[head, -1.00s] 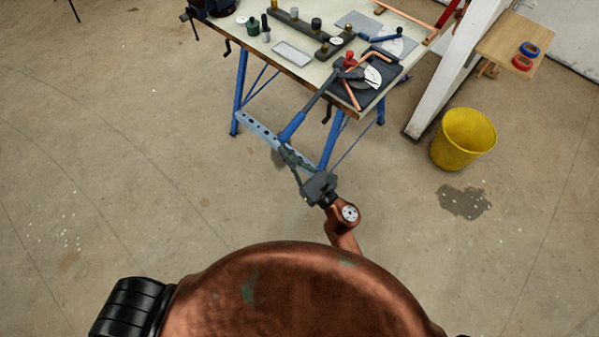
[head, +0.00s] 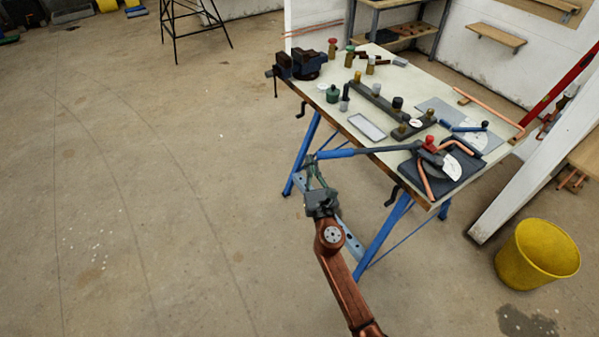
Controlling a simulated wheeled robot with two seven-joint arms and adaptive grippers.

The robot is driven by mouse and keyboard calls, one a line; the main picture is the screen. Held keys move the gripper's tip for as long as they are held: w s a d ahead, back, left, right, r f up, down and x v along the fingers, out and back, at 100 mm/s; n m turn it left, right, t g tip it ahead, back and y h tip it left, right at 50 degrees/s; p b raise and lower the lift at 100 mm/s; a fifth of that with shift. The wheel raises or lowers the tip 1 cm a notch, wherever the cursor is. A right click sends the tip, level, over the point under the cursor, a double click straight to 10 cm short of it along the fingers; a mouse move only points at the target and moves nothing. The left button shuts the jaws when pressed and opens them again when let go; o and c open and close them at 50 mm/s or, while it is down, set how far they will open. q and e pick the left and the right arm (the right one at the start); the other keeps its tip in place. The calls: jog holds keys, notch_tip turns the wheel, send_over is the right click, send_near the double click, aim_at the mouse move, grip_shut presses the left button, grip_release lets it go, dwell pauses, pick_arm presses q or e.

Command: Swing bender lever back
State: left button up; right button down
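The tube bender (head: 452,168) sits on a dark plate at the near right corner of the workbench, with a pale round former and a red knob. A bent copper tube (head: 425,180) lies in it. Its long lever (head: 385,150) runs left over the bench's front edge and ends in a blue handle (head: 336,154). My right gripper (head: 314,166) reaches up from below to the handle's end and appears shut on it; the fingertips are small and partly hidden. My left gripper is not in view.
On the workbench (head: 400,75) stand a vise (head: 302,63), a grey tray (head: 367,127) and a dark rail with fittings (head: 385,103). The floor at left is clear.

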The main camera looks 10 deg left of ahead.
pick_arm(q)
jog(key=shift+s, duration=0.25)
pick_arm(e)
jog(key=shift+w+d, duration=0.15)
jog(key=shift+w, duration=0.05)
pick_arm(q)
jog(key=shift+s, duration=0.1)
